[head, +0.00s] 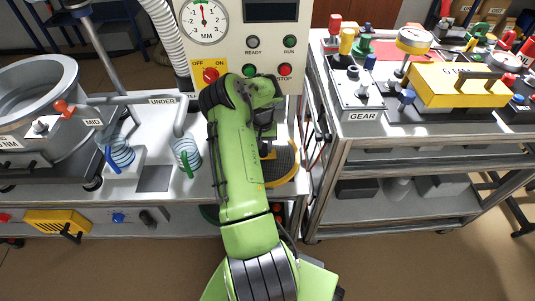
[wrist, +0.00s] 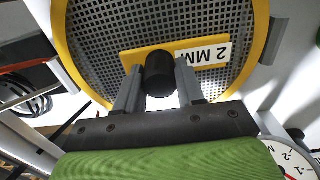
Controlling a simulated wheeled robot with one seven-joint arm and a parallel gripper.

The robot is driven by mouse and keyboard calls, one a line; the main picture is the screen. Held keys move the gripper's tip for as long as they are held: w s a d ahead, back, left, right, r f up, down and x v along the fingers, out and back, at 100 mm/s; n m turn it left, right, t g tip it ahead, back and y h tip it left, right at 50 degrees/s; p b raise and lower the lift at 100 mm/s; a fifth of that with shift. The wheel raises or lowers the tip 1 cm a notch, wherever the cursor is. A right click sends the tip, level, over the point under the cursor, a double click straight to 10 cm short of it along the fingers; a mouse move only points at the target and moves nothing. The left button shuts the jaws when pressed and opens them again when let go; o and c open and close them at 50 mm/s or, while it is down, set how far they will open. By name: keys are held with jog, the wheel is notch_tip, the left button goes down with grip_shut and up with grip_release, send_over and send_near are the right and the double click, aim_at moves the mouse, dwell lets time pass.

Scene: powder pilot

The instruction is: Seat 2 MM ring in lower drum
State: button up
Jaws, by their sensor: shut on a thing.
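The 2 MM ring (wrist: 98,30) is a yellow-rimmed sieve with a dark perforated mesh, a black knob (wrist: 160,73) and a white "2 MM" label (wrist: 207,54). In the wrist view my gripper (wrist: 158,88) is shut on the black knob, a finger on each side. In the head view the ring (head: 285,163) shows partly behind my green arm, at the right end of the bench; my fingers are hidden there. I cannot tell whether the ring rests on something or hangs free. The lower drum is not clearly identifiable.
A panel (head: 270,38) with a dial and buttons stands behind my arm. A metal bowl (head: 35,95) and clear coiled cups (head: 187,153) are on the left bench. A trolley (head: 345,128) on the right holds a yellow box (head: 455,86) and a GEAR box (head: 357,88).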

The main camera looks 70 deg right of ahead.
grip_shut()
jog(key=shift+r+p, duration=1.9)
jog(key=shift+r, duration=0.7)
